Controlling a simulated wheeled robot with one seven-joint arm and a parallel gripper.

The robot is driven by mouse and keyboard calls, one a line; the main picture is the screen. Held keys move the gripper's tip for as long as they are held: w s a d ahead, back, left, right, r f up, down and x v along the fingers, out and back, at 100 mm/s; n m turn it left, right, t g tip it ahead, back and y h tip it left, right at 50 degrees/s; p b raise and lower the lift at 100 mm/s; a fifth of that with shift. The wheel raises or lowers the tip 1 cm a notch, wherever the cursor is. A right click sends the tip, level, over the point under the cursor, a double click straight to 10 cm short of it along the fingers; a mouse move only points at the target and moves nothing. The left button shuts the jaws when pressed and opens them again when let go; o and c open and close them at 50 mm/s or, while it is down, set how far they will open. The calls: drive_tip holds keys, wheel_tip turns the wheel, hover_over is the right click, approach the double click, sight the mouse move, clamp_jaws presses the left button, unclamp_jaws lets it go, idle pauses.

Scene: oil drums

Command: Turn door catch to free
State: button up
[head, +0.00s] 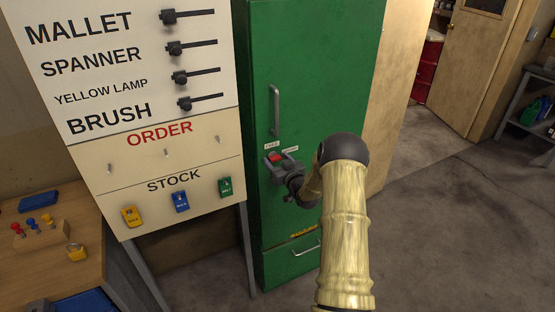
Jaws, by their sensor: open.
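A tall green cabinet (330,70) stands in the middle of the head view, its door shut. A red door catch (276,157) shows on the door below the long grey handle (275,110). Two small white labels (272,146) sit just above the catch; the left one seems to read FREE, the right one is too small to read. My gripper (278,162) is open at the catch, its grey fingers around or right beside the red part. I cannot tell whether they touch it. My gripper hides part of the catch, so its exact angle is unclear.
A white board (120,60) with words, black pegs and coloured tags stands left of the cabinet. A wooden bench (60,265) is at lower left. A drawer (300,255) is low on the cabinet. Open floor (450,210) lies to the right, with a red drum (427,65) beyond.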

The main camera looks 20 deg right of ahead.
drive_tip(key=shift+c, duration=0.2)
drive_tip(key=c, duration=0.9)
drive_tip(key=shift+c, duration=0.2)
drive_tip(key=shift+f+n+b, duration=0.1)
drive_tip(key=shift+n+b, duration=0.2)
drive_tip(key=shift+b, duration=0.4)
drive_tip(key=n+b, duration=0.5)
drive_tip(key=b, duration=0.4)
drive_tip(key=n+b, duration=0.6)
drive_tip(key=b, duration=0.3)
drive_tip(key=n+b, duration=0.6)
drive_tip(key=b, duration=0.3)
drive_tip(key=shift+a, duration=0.3)
drive_tip(key=shift+n, duration=0.3)
